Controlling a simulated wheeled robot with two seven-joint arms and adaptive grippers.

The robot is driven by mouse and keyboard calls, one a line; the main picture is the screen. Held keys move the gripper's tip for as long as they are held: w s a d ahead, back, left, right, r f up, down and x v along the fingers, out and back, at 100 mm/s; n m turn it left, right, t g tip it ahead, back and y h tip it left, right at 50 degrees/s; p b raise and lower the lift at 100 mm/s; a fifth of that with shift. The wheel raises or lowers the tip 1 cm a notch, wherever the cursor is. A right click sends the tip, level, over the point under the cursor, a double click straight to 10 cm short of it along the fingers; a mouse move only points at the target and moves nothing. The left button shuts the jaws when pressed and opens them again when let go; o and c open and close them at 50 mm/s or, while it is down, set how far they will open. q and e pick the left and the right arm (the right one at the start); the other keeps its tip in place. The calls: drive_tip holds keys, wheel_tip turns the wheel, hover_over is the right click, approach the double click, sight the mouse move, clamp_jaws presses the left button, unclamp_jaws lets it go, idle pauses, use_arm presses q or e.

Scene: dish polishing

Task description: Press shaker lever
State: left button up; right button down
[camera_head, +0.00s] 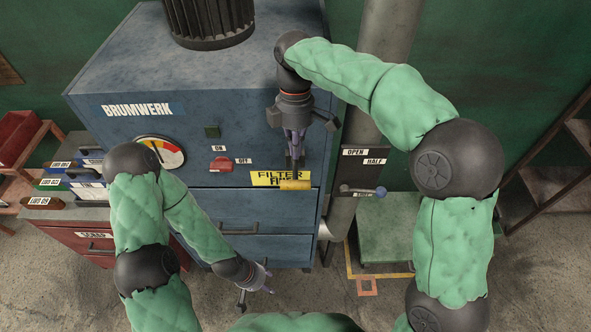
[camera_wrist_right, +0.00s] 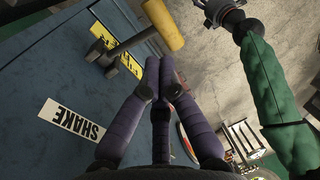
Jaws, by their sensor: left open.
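The shaker lever has a yellow cylindrical handle (camera_head: 296,184) at the front of the blue machine. In the right wrist view the handle (camera_wrist_right: 159,25) sits on a dark stem near a SHAKE label (camera_wrist_right: 72,118). My right gripper (camera_head: 295,160) points down just above the handle. Its purple fingers (camera_wrist_right: 160,62) are drawn together with nothing between them; a small gap to the handle shows in the wrist view. My left gripper (camera_head: 256,288) is open and empty, low in front of the machine's drawers.
The blue machine (camera_head: 110,75) bears a gauge (camera_head: 160,151), a red switch (camera_head: 221,164) and a yellow filter label (camera_head: 265,178). A grey pipe with a valve lever (camera_head: 362,191) stands right of it. A red cabinet (camera_head: 85,240) stands left. The floor in front is clear.

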sight(296, 180)
drive_tip(key=f, duration=0.2)
drive_tip(key=s+f, duration=0.1)
drive_tip(key=f, duration=0.4)
drive_tip(key=shift+s+f+p, duration=0.15)
drive_tip(key=shift+f+p, duration=0.05)
drive_tip(key=shift+p, duration=0.15)
drive_tip(key=shift+s+f+t+b, duration=0.3)
drive_tip(key=shift+f+t+b, duration=0.15)
drive_tip(key=shift+b, duration=0.6)
wheel_tip(296, 180, down, 8)
drive_tip(key=s+t+b, duration=0.2)
drive_tip(key=t+b, duration=0.3)
drive_tip(key=b, duration=0.8)
drive_tip(key=shift+s+b, duration=0.35)
drive_tip(key=shift+f, duration=0.25)
drive_tip(key=shift+s, duration=0.1)
